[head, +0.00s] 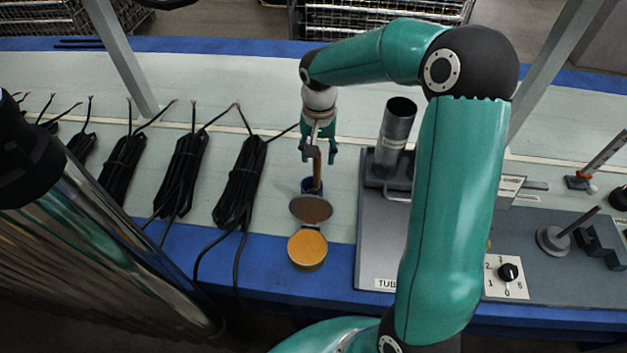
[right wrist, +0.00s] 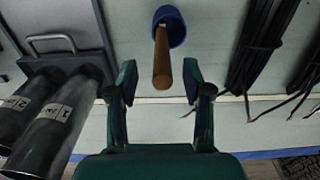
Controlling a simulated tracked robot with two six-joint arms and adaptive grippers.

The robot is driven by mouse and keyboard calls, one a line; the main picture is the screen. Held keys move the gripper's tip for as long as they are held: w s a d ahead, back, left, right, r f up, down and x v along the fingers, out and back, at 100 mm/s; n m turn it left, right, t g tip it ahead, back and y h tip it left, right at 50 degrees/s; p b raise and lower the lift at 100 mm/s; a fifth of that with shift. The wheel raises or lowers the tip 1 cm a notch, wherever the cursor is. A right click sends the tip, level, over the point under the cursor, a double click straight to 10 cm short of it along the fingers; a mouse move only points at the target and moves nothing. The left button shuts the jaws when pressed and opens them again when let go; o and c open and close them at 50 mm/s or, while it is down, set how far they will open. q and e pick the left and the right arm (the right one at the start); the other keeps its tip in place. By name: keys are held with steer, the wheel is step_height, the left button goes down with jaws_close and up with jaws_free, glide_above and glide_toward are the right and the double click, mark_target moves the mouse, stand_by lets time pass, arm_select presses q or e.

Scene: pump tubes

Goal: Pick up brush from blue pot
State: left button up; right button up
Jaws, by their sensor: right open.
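The brush (head: 317,168) has a brown wooden handle and stands in the small blue pot (head: 308,186) on the table. My right gripper (head: 318,156) is above the pot, with its fingers on both sides of the upper handle in the head view. In the right wrist view the brush handle (right wrist: 162,62) sticks out of the blue pot (right wrist: 177,30) toward the open green fingers of my right gripper (right wrist: 159,82). The handle end lies between or just ahead of the fingertips, with gaps on both sides. The bristles are hidden in the pot. My left gripper is not in view.
An open round tin (head: 307,250) with yellow content and its raised lid (head: 311,209) stand in front of the pot. Black cable bundles (head: 240,180) lie to the left. A grey fixture with a metal tube (head: 396,135) stands to the right.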

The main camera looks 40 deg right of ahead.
glide_above(317, 187)
steer(key=f, duration=0.5)
steer(key=shift+w+d+f, duration=0.1)
steer(key=shift+w+d, duration=0.2)
steer(key=shift+w, duration=0.05)
jaws_close()
